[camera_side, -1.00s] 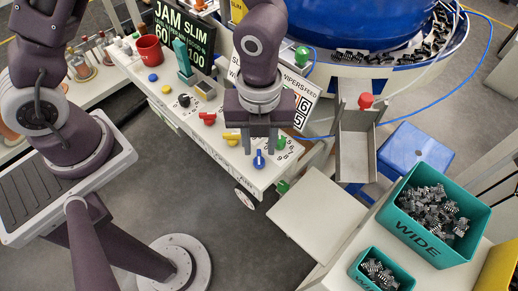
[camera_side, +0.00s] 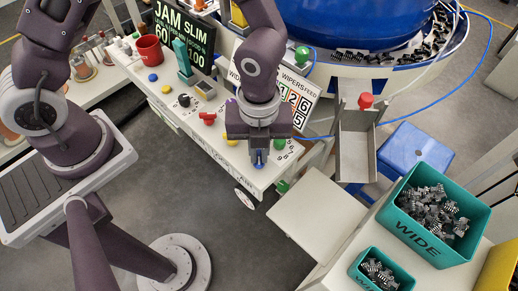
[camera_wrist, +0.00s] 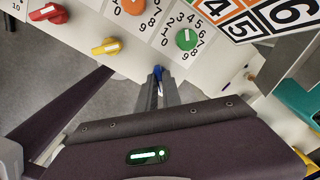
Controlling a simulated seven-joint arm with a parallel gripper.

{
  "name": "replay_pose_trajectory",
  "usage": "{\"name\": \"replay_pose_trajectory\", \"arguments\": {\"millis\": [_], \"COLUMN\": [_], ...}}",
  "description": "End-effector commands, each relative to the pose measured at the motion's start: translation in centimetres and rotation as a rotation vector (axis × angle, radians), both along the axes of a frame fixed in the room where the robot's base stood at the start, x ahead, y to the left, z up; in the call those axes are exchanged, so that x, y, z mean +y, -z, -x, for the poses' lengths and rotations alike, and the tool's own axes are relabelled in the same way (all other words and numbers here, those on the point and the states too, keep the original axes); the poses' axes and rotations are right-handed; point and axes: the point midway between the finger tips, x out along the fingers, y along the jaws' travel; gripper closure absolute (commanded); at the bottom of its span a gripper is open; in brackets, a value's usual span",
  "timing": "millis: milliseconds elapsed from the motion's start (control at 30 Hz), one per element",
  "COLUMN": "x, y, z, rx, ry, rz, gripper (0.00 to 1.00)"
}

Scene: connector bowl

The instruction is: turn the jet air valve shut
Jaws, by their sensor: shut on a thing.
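The blue valve handle (camera_side: 258,164) sits at the front edge of the white control panel (camera_side: 215,133), and only its tip shows below my gripper. My gripper (camera_side: 258,155) points down over it with its jaws shut on the handle. In the wrist view the blue handle (camera_wrist: 157,72) shows at the end of the narrow, closed fingers (camera_wrist: 158,88). No label for this valve can be read, and its exact turn angle is mostly hidden by the fingers.
A red handle (camera_wrist: 47,13) and a yellow handle (camera_wrist: 106,46) stand left of my gripper on the panel. A green dial (camera_wrist: 187,39) is close on the right, with an orange dial (camera_wrist: 133,5) beyond. A metal chute (camera_side: 355,150) stands farther right.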

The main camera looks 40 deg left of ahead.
Motion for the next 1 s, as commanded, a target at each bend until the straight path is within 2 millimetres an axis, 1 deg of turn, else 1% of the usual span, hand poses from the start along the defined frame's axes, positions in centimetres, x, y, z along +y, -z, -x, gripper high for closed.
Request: {"name": "replay_pose_trajectory", "arguments": {"millis": [267,1000], "x": [-0.01,-0.01], "y": [-0.08,-0.1], "z": [-0.06,-0.08], "rx": [-0.003,-0.003], "ry": [-0.132,-0.824], "rz": [0.0,0.001], "gripper": [1.0,1.0]}}
